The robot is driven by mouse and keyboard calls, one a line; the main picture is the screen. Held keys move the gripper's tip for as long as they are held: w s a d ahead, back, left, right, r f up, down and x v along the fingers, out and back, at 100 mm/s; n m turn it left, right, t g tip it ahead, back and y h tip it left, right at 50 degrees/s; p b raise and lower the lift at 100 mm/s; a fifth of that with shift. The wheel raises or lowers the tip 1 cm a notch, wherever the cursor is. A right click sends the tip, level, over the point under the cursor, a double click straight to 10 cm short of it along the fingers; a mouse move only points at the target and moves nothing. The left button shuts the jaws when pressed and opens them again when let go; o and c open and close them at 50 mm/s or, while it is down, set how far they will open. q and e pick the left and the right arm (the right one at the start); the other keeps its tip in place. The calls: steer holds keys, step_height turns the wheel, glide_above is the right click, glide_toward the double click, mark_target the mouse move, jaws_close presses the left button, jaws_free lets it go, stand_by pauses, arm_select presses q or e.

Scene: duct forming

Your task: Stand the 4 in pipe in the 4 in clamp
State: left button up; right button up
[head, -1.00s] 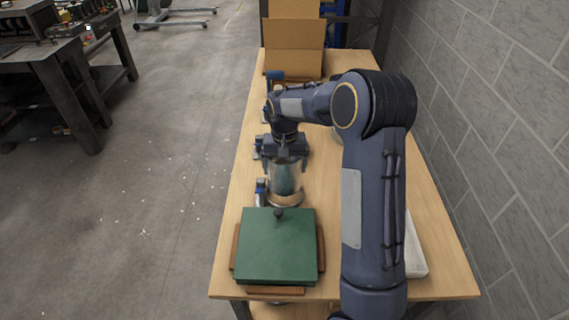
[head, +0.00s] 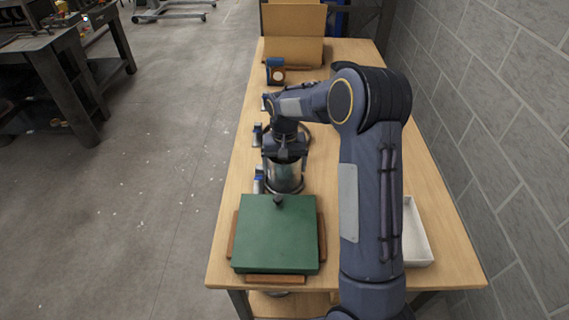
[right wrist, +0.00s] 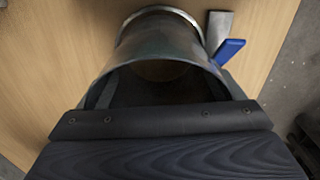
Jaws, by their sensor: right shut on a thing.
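The pipe (head: 285,176) is a grey metal cylinder standing about upright behind the green block. My right gripper (head: 285,154) is shut on its upper part. The pipe also shows in the right wrist view (right wrist: 158,48), with its open mouth toward me and the gripper (right wrist: 160,118) across its near wall. A pale metal clamp ring (right wrist: 160,11) shows at the pipe's lower end, with a blue lever (right wrist: 230,48) beside it. The ring appears to go around the pipe, but I cannot tell how deep the pipe sits. My left gripper is not in view.
A green block (head: 275,235) in a wooden frame stands at the table's front. A white tray (head: 416,240) lies right of my arm. Another clamp (head: 257,134) and a blue item (head: 275,70) stand farther back, before a cardboard box (head: 294,52). A block wall borders the right.

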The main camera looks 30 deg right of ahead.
steer(key=o, duration=0.9)
steer(key=shift+c, duration=0.2)
steer(key=shift+r, duration=0.1)
step_height(320, 180, up, 8)
steer(key=shift+b, duration=0.4)
steer(key=s+a+r+n+t+y, duration=0.1)
steer(key=s+a+r+t, duration=0.2)
steer(key=s, duration=0.5)
steer(key=s+a+r+n+y, duration=0.15)
steer(key=s+r, duration=0.25)
steer(key=s, duration=0.5)
steer(key=s+a+f+t, duration=0.1)
steer(key=s+a, duration=0.2)
steer(key=s, duration=0.3)
steer(key=s+a+f+n+t+y, duration=0.1)
steer(key=s+a+f, duration=0.1)
steer(key=s+a, duration=0.2)
steer(key=shift+s+f+t, duration=0.15)
steer(key=shift+s+t, duration=0.15)
steer(key=shift+s, duration=0.75)
